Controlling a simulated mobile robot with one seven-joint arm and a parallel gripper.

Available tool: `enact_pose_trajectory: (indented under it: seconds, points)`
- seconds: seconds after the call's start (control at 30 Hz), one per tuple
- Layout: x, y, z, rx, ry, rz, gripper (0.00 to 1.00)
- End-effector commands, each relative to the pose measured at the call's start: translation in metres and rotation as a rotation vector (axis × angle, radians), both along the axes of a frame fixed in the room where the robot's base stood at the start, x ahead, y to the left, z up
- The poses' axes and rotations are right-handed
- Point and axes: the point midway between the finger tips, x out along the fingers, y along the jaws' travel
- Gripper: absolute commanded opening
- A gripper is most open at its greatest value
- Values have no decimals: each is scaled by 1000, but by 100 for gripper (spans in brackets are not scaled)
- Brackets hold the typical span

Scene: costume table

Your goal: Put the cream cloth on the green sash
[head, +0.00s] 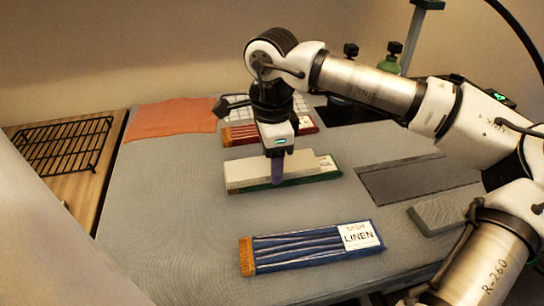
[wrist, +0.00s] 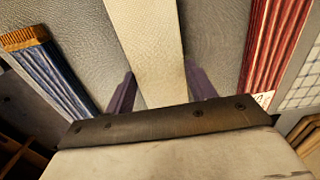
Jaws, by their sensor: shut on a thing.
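The cream cloth (head: 245,172) is a folded pale strip in the middle of the grey table. It lies along and over the green sash (head: 307,181), whose green edge and white label show at the front and right. My gripper (head: 277,172) points down at the cloth, its purple fingers closed on the cloth's sides. The wrist view shows the cream cloth (wrist: 146,45) between the two fingers (wrist: 158,92). The sash is hidden there. I cannot tell whether the cloth rests fully on the sash.
A blue sash (head: 305,248) labelled linen lies in front, and a red sash (head: 245,132) behind. An orange cloth (head: 172,117) lies at the back left. A dark flat panel (head: 415,180) and a grey block (head: 440,214) are to the right. The front left of the table is clear.

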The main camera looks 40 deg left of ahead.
Motion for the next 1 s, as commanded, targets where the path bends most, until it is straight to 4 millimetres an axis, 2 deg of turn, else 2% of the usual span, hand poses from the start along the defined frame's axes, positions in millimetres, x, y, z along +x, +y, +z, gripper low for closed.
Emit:
enact_pose_trajectory:
  seconds: [0.2,0.23,0.4,0.77,0.87,1.0]
  points:
    - [0,0,-4,0,0,0,33]
    - [0,0,-4,0,0,0,57]
    - [0,0,-3,0,0,0,77]
    - [0,0,3,0,0,0,77]
    - [1,1,15,1,-1,-2,77]
    - [1,1,45,2,-3,-3,77]
